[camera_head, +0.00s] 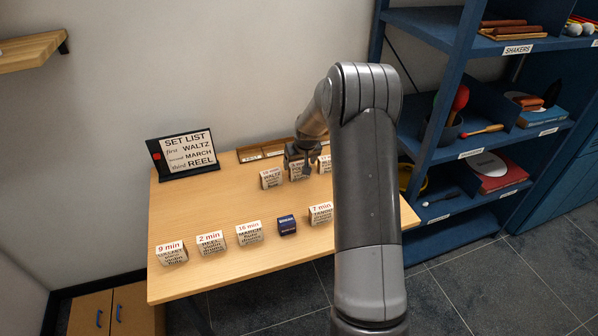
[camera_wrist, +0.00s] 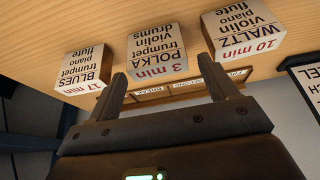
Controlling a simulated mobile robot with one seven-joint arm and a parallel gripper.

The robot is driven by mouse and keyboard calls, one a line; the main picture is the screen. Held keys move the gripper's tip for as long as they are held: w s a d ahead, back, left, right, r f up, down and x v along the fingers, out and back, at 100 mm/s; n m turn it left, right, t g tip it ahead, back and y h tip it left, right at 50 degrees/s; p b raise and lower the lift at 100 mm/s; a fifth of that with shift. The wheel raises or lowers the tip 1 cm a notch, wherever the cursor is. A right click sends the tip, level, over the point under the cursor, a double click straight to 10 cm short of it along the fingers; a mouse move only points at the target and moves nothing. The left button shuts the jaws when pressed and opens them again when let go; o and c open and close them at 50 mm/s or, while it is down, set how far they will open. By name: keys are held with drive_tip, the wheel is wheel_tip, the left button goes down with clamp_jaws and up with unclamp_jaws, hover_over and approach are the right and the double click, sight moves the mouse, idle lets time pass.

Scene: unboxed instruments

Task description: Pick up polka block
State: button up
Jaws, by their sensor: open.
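The polka block (camera_wrist: 160,62) is a pale block marked "3 min POLKA trumpet violin drums". In the wrist view it sits between and beyond my fingertips, with the waltz block (camera_wrist: 243,40) and the blues block (camera_wrist: 86,70) on either side. In the head view the polka block (camera_head: 299,174) stands in the back row on the table, partly hidden by my gripper (camera_head: 303,158). My gripper is open and empty. Its two fingers in the wrist view (camera_wrist: 162,84) point toward the block; I cannot tell whether they touch it.
A labelled wooden tray (camera_head: 254,156) lies along the table's back edge. A set list sign (camera_head: 187,152) stands at the back left. Several blocks, including a dark blue block (camera_head: 287,225), form the front row. A blue shelf (camera_head: 460,150) is at right. The table's middle is clear.

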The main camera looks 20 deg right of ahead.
sight(299, 164)
drive_tip(key=shift+x, duration=2.9)
drive_tip(key=shift+w+d+r, duration=0.1)
drive_tip(key=shift+w+d, duration=0.05)
drive_tip(key=shift+c, duration=0.5)
drive_tip(key=c, duration=0.7)
drive_tip(key=shift+o, duration=0.2)
drive_tip(key=shift+r, duration=0.15)
